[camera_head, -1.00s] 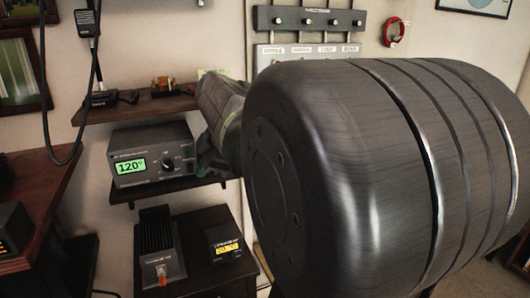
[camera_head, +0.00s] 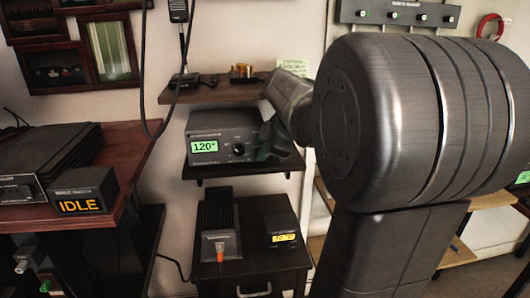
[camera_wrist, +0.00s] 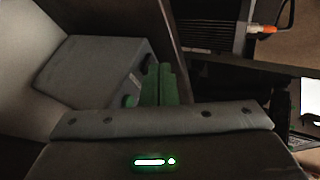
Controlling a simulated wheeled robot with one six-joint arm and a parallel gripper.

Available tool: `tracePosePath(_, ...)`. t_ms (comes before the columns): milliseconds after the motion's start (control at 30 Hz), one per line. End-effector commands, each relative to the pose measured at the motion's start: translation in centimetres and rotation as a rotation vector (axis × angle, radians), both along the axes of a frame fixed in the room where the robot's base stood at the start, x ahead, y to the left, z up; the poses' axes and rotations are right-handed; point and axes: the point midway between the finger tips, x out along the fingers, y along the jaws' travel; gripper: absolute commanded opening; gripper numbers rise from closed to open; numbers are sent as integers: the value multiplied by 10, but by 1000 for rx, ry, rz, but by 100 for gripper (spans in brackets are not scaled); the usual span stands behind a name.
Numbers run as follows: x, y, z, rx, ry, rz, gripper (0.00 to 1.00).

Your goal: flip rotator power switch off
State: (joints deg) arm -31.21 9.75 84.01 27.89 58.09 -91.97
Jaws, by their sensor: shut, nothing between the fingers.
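The rotator control box (camera_head: 212,134) is a grey unit on the middle wall shelf, its green display reading 120°. A dark round knob (camera_head: 239,149) sits on its front, right of the display. I cannot make out the power switch. My gripper (camera_head: 268,152) is at the box's right front edge and covers part of it. In the wrist view, my shut, empty green fingers (camera_wrist: 161,84) are beside the box (camera_wrist: 92,68). A green spot shows on its front. I cannot tell whether the fingertips touch it.
A dark wooden shelf (camera_head: 205,93) is close above the box. Below are a finned black unit (camera_head: 219,225) and a small yellow-lit display box (camera_head: 281,231) on a cabinet. A desk with an IDLE box (camera_head: 83,192) stands at left.

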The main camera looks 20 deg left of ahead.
Motion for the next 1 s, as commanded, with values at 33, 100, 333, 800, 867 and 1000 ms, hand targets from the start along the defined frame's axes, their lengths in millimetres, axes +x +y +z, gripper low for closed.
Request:
tracePosePath(33,2,1,4,-8,13,0,0)
tracePosePath(100,5,3,7,-25,40,0,0)
tracePosePath(333,5,3,2,-25,41,0,0)
tracePosePath(800,5,3,19,-25,40,-1,0)
tracePosePath(867,5,3,19,-25,41,0,0)
tracePosePath(1000,5,3,18,-25,41,0,0)
